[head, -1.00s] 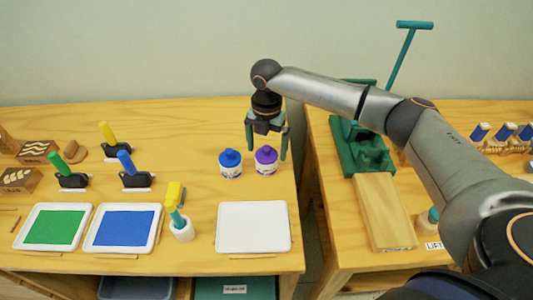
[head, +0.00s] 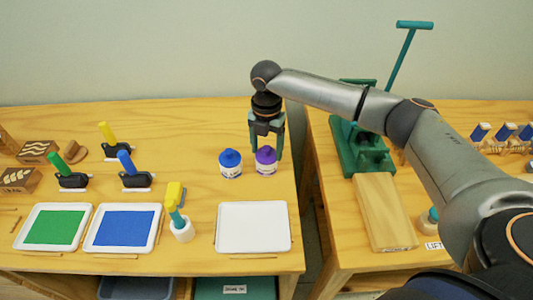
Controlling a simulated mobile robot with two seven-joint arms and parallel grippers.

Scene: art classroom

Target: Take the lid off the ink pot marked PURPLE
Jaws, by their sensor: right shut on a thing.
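The purple ink pot (head: 266,169) is a white jar with a purple band and a purple lid (head: 265,154). It stands upright near the right end of the left table. My right gripper (head: 266,150) points down over it and is shut on the purple lid, one finger on each side. The lid sits on the jar, with no clear gap between them. The writing on the jar is too small to read. A similar ink pot with a blue lid (head: 230,158) stands close on its left. My left gripper is not in view.
An empty white tray (head: 288,246) lies in front of the pots. A holder (head: 182,232) with a yellow-headed tool stands to the left, near blue (head: 155,236) and green (head: 86,234) ink trays. A green press (head: 362,152) is on the right table, past a gap.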

